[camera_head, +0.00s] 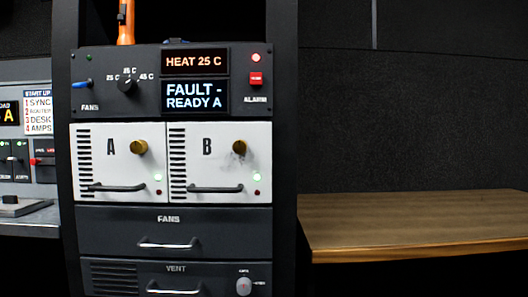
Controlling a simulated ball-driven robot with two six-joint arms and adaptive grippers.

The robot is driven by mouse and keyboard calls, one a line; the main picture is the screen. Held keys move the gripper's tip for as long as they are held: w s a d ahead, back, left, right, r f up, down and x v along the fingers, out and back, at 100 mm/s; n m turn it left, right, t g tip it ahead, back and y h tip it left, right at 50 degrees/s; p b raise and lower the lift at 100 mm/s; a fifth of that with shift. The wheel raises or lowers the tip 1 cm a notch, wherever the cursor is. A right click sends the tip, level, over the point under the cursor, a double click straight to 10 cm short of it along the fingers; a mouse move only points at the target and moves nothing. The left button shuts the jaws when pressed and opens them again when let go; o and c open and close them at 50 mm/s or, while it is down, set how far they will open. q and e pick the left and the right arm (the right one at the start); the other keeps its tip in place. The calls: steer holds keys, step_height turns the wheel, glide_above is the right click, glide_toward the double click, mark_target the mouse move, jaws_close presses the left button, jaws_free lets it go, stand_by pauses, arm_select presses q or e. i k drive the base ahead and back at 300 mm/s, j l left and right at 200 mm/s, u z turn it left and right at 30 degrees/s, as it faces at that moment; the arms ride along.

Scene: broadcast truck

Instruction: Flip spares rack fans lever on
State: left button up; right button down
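The spares rack (284,150) stands left of centre. The fans lever (82,84) is at the left of its top panel, above the FANS label, with a blue tip pointing left. A dial (127,84) sits right of the lever, with 25 C and 45 C marks. One display (194,61) reads HEAT 25 C and another display (194,96) reads FAULT - READY A. Neither gripper is in view.
White modules A (115,170) and B (220,165) with handles and brass knobs sit below the panel. FANS (168,232) and VENT (175,280) drawers are underneath. A wooden table (410,225) at right is bare. A console (30,150) stands at left.

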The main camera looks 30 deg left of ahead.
mark_target(78, 85)
steer(key=u, duration=1.35)
